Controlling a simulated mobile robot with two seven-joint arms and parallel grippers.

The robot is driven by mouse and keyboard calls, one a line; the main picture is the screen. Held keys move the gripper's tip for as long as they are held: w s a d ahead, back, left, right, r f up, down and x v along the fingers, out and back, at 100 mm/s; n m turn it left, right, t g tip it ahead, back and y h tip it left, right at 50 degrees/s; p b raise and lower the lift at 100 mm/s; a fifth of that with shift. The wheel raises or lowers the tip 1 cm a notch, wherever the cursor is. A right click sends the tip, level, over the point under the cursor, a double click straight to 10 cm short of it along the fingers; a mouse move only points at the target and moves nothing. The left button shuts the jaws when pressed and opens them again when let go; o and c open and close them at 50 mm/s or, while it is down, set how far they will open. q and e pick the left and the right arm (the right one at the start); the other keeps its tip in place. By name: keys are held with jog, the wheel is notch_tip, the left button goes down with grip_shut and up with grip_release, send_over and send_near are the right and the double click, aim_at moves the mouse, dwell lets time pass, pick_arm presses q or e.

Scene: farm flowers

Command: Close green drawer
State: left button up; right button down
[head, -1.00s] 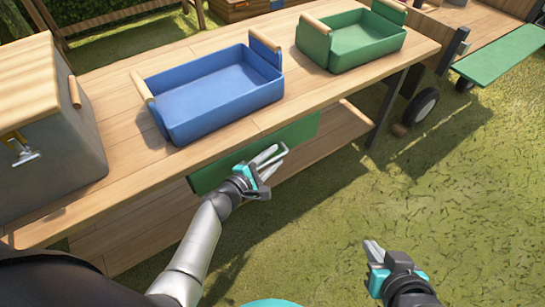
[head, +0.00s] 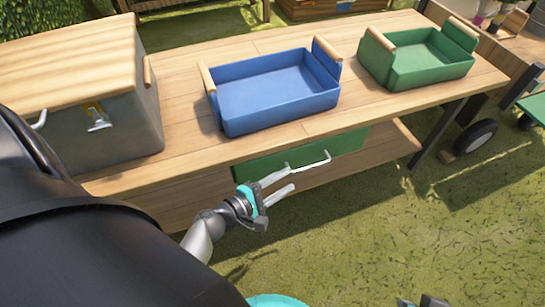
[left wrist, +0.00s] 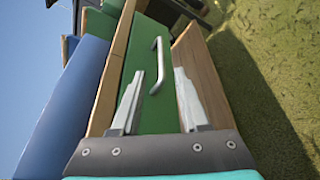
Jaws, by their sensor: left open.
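The green drawer (head: 348,142) is set under the edge of the wooden table, and its front faces me. Its pale bar handle (head: 308,163) shows just beyond my left gripper (head: 284,181). In the left wrist view, the green drawer front (left wrist: 153,116) and its curved handle (left wrist: 157,62) lie ahead of the fingers. My left gripper (left wrist: 158,88) is open and empty, with its fingertips close to the drawer front. I cannot tell whether they touch it, or how far out the drawer stands. My right gripper (head: 424,301) is barely in view at the bottom edge.
The wooden table (head: 190,100) holds a blue crate (head: 280,105), a green crate (head: 430,70) and a grey box with a wooden lid (head: 110,125). A lower shelf (head: 385,153) runs beneath. A wheeled cart (head: 475,138) stands at the right. The grass in front is clear.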

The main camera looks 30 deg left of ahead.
pick_arm(q)
jog(key=v, duration=0.3)
jog(key=shift+s+a, duration=0.1)
jog(key=shift+s, duration=0.15)
pick_arm(e)
jog(key=shift+f, duration=0.8)
